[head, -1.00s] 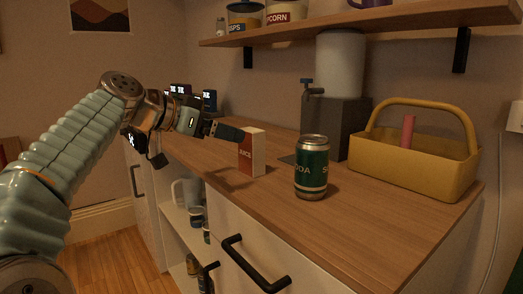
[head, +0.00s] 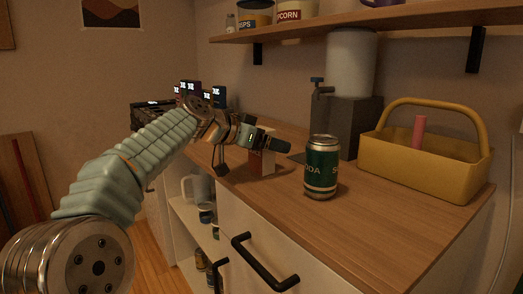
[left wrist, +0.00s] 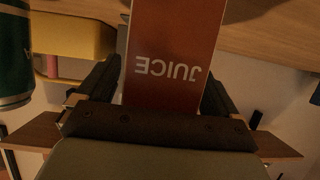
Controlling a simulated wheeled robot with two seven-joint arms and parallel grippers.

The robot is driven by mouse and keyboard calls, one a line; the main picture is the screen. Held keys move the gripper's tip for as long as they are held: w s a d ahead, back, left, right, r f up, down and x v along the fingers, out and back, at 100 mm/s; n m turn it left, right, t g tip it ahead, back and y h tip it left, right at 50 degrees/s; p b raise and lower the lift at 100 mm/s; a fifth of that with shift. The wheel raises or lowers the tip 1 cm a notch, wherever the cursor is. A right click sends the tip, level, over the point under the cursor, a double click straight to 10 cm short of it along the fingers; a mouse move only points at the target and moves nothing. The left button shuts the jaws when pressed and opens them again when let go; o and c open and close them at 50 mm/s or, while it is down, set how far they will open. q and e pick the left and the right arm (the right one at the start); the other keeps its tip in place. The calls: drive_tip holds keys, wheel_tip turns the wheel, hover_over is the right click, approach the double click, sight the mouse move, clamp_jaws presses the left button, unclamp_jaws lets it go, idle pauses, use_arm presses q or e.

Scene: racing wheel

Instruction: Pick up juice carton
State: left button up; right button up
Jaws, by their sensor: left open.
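The juice carton (head: 265,163) stands upright on the wooden counter, partly hidden behind my left gripper in the head view. In the left wrist view the carton (left wrist: 170,60), red-brown with the word JUICE upside down, lies between the two fingers. My left gripper (head: 252,155) is open, with one finger on each side of the carton. I cannot tell whether either finger touches it. It also shows in the left wrist view (left wrist: 160,92). My right gripper is not in view.
A green soda can (head: 322,168) stands right of the carton. A yellow basket (head: 425,170) and a dispenser (head: 345,120) stand farther right and back. A shelf (head: 370,24) overhangs the back. The counter's front right (head: 400,225) is clear.

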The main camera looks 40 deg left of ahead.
use_arm(q)
drive_tip(key=c, duration=1)
drive_tip(key=shift+r, duration=0.15)
